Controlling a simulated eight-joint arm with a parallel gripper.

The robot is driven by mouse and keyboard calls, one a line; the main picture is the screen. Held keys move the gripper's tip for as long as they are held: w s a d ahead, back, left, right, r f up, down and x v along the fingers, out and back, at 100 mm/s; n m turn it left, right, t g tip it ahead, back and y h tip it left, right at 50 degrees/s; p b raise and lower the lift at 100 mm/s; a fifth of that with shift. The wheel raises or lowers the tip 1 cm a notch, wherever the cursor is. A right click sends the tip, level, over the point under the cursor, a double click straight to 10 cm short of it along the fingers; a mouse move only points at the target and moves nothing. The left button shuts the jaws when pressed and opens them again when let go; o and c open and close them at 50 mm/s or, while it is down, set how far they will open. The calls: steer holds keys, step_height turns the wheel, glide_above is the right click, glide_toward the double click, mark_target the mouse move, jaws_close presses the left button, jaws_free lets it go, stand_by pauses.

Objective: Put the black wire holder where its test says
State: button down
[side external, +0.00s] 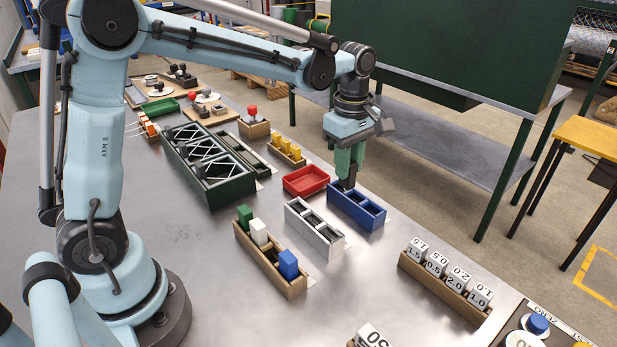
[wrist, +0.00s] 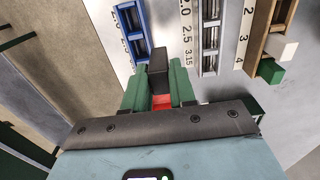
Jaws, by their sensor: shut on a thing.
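My gripper (side external: 347,178) is shut on the black wire holder (wrist: 158,62), which sticks out past the green fingertips (wrist: 158,88). In the side view the holder's dark end shows at the far left end of the blue tray (side external: 371,222). In the wrist view the holder appears just right of the blue tray (wrist: 126,14), over the gap towards the grey tray. I cannot tell its height. The grey tray (side external: 328,237) has several slots and stands left of the blue one. The red tray (side external: 304,183) lies just behind; the fingers partly cover it in the wrist view.
A wooden rack (side external: 258,256) with green, white and blue blocks stands at front left. A dark green slotted box (side external: 228,190) stands behind it. A rack of numbered white blocks (side external: 446,285) is at front right. A rack with yellow blocks (side external: 286,152) stands behind the red tray.

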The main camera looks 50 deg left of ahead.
steer(key=w+d+r, duration=0.1)
steer(key=w+d, duration=0.3)
steer(key=shift+s+d+f, duration=0.1)
steer(key=shift+f, duration=3.95)
steer(key=c, duration=0.8)
jaws_free()
steer(key=shift+c, duration=0.2)
step_height(320, 180, up, 12)
steer(key=shift+s+r, duration=0.1)
